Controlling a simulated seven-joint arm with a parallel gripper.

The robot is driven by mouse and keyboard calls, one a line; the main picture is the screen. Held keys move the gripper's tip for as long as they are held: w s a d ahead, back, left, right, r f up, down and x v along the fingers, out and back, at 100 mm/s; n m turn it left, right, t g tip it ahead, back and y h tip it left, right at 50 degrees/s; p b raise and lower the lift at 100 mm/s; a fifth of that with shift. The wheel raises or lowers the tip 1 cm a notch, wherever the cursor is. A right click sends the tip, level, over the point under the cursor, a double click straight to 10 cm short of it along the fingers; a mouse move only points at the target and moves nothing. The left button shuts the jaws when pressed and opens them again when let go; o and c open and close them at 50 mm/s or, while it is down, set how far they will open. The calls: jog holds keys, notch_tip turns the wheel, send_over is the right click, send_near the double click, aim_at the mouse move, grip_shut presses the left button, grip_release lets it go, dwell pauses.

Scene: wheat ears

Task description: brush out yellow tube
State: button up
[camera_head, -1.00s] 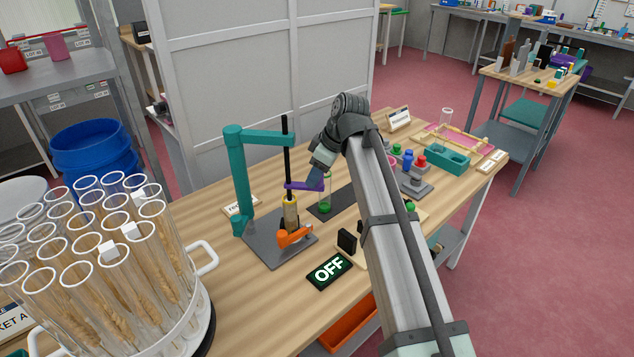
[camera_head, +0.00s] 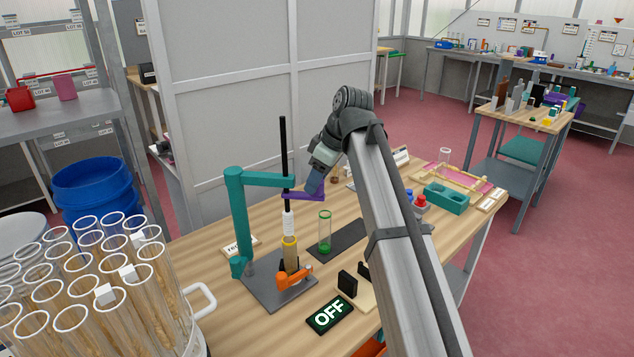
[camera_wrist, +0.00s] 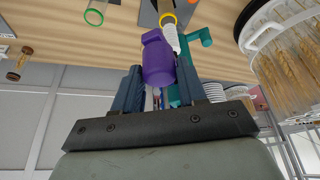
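My gripper (camera_head: 312,187) is shut on the purple handle (camera_head: 300,195), which joins the upright black rod (camera_head: 284,150) of the brush. In the wrist view the purple handle (camera_wrist: 158,62) sits between the two fingers. The white bristles (camera_head: 288,224) show above the yellow-rimmed tube (camera_head: 290,252), in line with it. I cannot tell whether their lower end is still inside the mouth. The tube stands upright at the orange clamp (camera_head: 293,278) on the grey base (camera_head: 262,293). The rod passes by the end of the teal stand's arm (camera_head: 262,179).
A green-rimmed tube (camera_head: 325,232) stands to the right on a dark mat (camera_head: 345,238). An OFF sign (camera_head: 330,315) and black block (camera_head: 347,284) are in front. A rack of wheat tubes (camera_head: 90,285) fills the lower left. A teal tray (camera_head: 446,199) stands at right.

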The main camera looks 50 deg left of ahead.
jog(key=o, duration=0.4)
jog(key=shift+f, duration=0.1)
jog(key=v, duration=1.4)
jog(key=shift+a, duration=0.1)
jog(key=shift+f, duration=0.1)
